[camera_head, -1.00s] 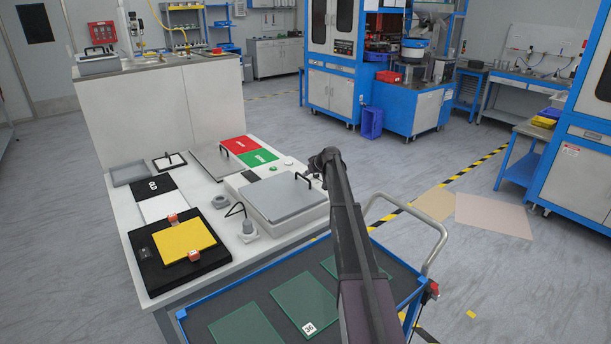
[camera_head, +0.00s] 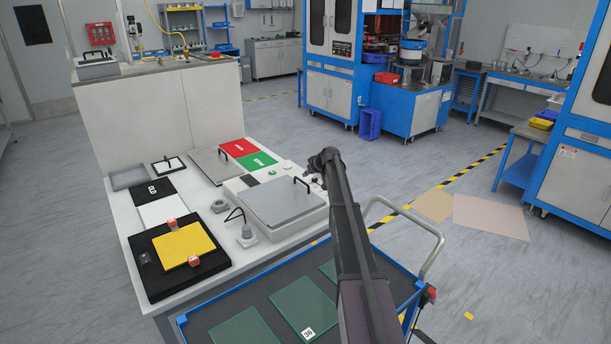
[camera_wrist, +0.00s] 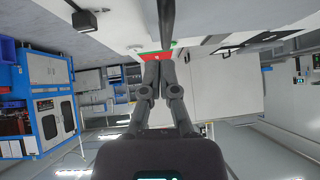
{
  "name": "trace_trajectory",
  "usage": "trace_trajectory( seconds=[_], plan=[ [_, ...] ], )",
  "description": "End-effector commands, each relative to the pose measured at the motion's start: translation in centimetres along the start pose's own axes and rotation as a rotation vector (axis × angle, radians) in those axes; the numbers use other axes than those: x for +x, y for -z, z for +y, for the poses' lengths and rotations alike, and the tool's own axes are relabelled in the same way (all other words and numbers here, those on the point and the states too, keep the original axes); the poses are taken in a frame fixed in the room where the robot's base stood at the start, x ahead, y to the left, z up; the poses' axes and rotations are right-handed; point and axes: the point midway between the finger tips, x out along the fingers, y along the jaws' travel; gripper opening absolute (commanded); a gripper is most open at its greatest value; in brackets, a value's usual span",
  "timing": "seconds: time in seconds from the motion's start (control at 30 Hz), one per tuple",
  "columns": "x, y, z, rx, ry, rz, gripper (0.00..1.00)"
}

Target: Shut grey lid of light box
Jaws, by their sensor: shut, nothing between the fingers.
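The light box is a low white box (camera_head: 262,235) on the white bench. Its grey lid (camera_head: 278,208) lies over the top and looks flat and down. Whether a thin gap remains under it I cannot tell. A black handle (camera_head: 303,184) stands at the lid's far right side. My gripper (camera_head: 318,182) is small and partly hidden by my arm, just right of the handle. In the wrist view, my gripper (camera_wrist: 153,64) has its fingers together with nothing between them. A dark bar at the top there may be the handle; contact is unclear.
A second grey plate with a handle (camera_head: 212,166) lies behind. Red (camera_head: 238,147) and green (camera_head: 257,160) pads lie beyond. A black fixture with a yellow plate (camera_head: 188,245) is at left. A blue-edged cart (camera_head: 238,296) with green panels stands in front. Floor at right is open.

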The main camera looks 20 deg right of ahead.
Motion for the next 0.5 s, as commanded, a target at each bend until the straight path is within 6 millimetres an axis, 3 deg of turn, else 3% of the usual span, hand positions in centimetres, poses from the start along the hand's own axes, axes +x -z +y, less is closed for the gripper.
trace_trajectory(
  seconds=[0.2,0.5],
  plan=[
    [-1.7,1.7,0.1,0.000,0.000,0.003,0.00],
    [-5.3,1.6,0.3,0.002,-0.001,0.004,0.00]
  ],
)
